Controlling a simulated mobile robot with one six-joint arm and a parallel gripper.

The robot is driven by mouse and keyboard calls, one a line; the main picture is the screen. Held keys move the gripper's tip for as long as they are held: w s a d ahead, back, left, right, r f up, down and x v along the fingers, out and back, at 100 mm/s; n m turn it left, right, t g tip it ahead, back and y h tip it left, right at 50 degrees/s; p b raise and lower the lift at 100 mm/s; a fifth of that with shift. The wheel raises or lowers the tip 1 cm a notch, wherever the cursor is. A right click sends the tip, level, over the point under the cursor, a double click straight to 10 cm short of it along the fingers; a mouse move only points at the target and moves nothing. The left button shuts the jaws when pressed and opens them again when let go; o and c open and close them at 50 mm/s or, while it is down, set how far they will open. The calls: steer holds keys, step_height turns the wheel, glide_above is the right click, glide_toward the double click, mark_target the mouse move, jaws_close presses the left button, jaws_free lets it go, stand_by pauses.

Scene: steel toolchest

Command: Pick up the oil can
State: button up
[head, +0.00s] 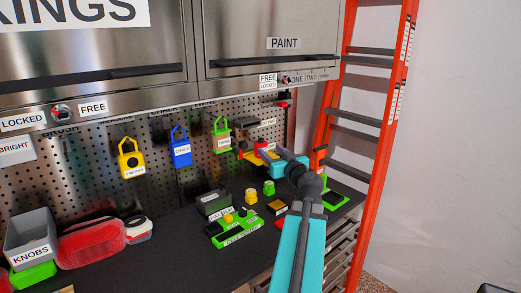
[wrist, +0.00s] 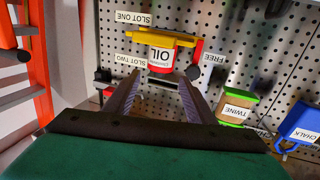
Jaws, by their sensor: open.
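The oil can (wrist: 162,57) is red with a white OIL label and yellow parts. In the wrist view it is just beyond and between my fingertips. My gripper (wrist: 163,73) is open, with a finger on either side of the lower part of the can's image. I cannot tell whether either finger touches the can. In the head view the oil can (head: 262,146) is at the pegboard above the back of the bench, partly hidden by my gripper (head: 266,153).
Slot labels and a FREE label are on the pegboard (wrist: 265,60) around the can. The twine holder (head: 221,137) and chalk holder (head: 180,148) hang to the left. A green block rack (head: 238,236) stands on the bench. An orange ladder (head: 378,110) is close on the right.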

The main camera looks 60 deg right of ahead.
mark_target(264, 145)
steer(key=p+x, duration=0.2)
steer(key=x, duration=0.4)
steer(key=shift+d+r, duration=0.1)
steer(key=shift+x, duration=1.05)
steer(key=shift+w+p, duration=0.15)
steer(key=shift+p, duration=0.15)
steer(key=shift+w+d+p, duration=0.3)
steer(key=shift+w+p, duration=0.1)
steer(key=shift+p+x, duration=0.9)
steer(key=shift+x, duration=0.65)
steer(key=shift+w+d, duration=0.2)
steer(key=shift+w, duration=0.2)
